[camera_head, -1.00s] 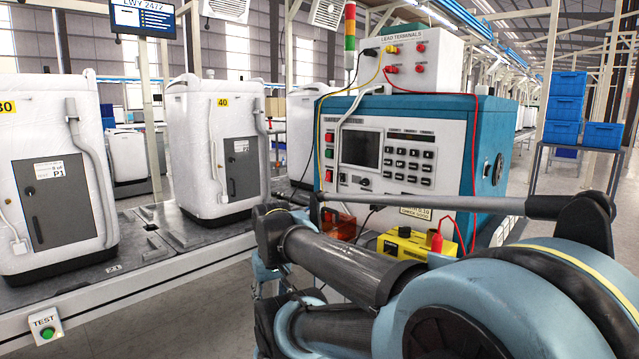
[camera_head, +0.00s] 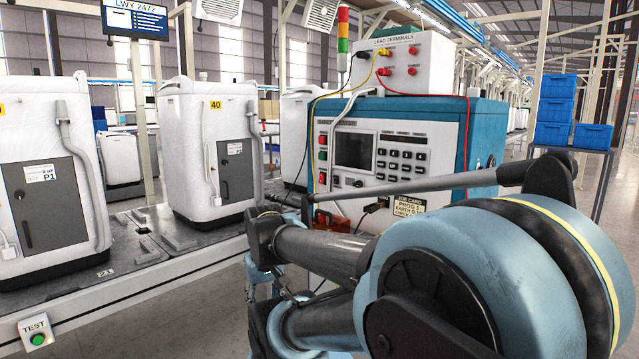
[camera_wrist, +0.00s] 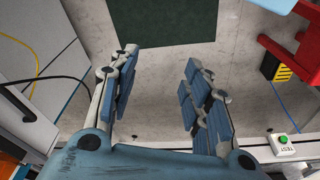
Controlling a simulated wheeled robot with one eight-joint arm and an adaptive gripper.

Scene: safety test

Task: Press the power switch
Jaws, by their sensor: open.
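The tester (camera_head: 482,120) is a teal and white cabinet right of centre in the head view. Its front panel has a dark screen, several black keys, and a column of small buttons at its left edge: a red button (camera_head: 322,139), a green button (camera_head: 322,155) and a red switch (camera_head: 322,177). I cannot read which is the power switch. My gripper (camera_wrist: 160,95) is open and empty in the wrist view, its blue-padded fingers apart above the grey floor. In the head view my arm covers the tester's lower front, and I cannot make out the fingers.
A lead terminals box (camera_head: 412,62) with red and yellow leads stands on the tester. A TEST button box (camera_head: 36,331) is on the conveyor's front edge; a TEST box also shows in the wrist view (camera_wrist: 283,145). White appliances (camera_head: 208,150) stand on the conveyor. Blue crates (camera_head: 555,110) are at right.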

